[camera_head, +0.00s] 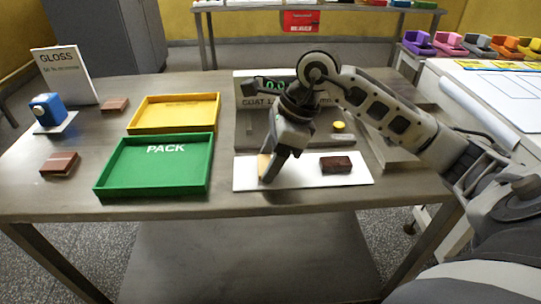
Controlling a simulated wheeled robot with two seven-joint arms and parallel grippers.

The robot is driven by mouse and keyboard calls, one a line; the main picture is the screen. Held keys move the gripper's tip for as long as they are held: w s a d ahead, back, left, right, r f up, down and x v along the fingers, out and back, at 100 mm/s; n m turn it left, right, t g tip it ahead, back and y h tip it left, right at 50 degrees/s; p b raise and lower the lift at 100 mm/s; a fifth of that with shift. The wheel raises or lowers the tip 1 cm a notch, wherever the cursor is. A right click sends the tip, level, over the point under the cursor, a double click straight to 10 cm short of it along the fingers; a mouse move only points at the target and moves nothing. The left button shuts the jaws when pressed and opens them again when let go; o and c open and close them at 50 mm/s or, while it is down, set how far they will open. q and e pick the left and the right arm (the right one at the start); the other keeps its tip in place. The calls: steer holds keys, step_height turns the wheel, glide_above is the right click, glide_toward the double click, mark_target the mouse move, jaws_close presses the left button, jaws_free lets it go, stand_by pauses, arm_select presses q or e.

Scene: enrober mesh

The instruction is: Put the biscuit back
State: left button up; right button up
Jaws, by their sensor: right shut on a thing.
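My right gripper (268,178) points down over the left part of a white board (310,181) at the front of the table. It is shut on a tan biscuit (263,163), which shows only partly beside the fingers. I cannot tell whether the biscuit touches the board. A dark brown coated biscuit (336,164) lies on the same board, to the right of my gripper. My left gripper is not in view.
A green PACK tray (104,187) and a yellow tray (134,126) stand left of the board, both empty. Brown blocks (59,163), a blue device (46,109) and a GLOSS sign (66,75) stand at the left. A grey COAT machine (253,128) stands behind my gripper.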

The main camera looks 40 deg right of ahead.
steer(key=o, duration=0.8)
steer(key=shift+f, duration=0.1)
steer(key=shift+c, duration=0.2)
steer(key=shift+r+p, duration=0.3)
steer(key=shift+p, duration=0.05)
steer(key=shift+d+r, duration=0.2)
steer(key=shift+r, duration=0.15)
steer(key=v, duration=1.1)
steer(key=shift+s, duration=0.2)
